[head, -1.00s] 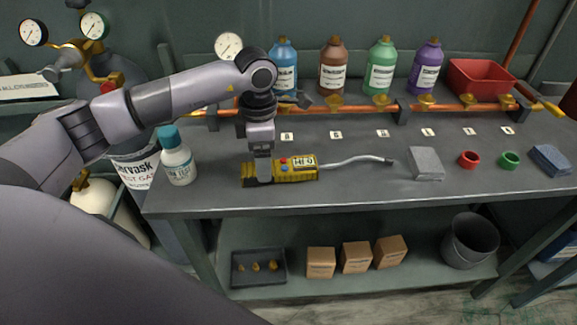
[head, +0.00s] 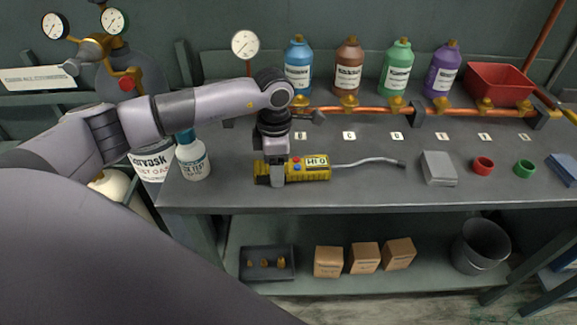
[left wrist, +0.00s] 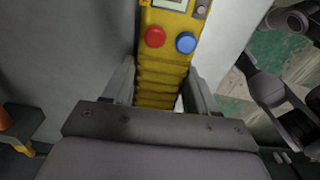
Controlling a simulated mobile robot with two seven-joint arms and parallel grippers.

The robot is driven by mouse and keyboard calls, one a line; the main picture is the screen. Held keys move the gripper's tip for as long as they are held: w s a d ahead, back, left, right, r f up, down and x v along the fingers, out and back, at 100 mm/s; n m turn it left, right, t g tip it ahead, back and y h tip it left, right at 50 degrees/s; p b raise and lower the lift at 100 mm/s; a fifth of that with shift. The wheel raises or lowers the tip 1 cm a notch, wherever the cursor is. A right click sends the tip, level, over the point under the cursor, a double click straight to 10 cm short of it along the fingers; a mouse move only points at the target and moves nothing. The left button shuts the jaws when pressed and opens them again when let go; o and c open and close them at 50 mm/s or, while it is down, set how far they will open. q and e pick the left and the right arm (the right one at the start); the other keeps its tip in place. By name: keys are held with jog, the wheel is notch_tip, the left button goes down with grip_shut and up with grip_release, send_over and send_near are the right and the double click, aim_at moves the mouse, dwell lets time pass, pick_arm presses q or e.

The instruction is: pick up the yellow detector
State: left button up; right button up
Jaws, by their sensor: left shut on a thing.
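The yellow detector (head: 312,168) lies along the grey workbench (head: 330,192), with its red and blue buttons, small display and bent silver probe showing in the head view. I cannot see a gap under it. My left gripper (head: 277,180) reaches down from above and is shut around the handle at its left end. In the left wrist view the two fingers of my left gripper (left wrist: 160,95) stand on either side of the detector's ribbed yellow grip (left wrist: 160,78). The buttons lie just beyond the fingers. My right gripper is not in the head view.
A white bottle with a blue cap (head: 194,160) stands left of the detector. A grey block (head: 438,168), red ring (head: 483,165) and green ring (head: 523,168) lie to the right. Behind run a copper pipe (head: 370,109) and several coloured bottles. The bench's front strip is clear.

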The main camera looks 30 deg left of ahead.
pick_arm(q)
notch_tip(320, 180, up, 25)
jog(key=p, duration=0.2)
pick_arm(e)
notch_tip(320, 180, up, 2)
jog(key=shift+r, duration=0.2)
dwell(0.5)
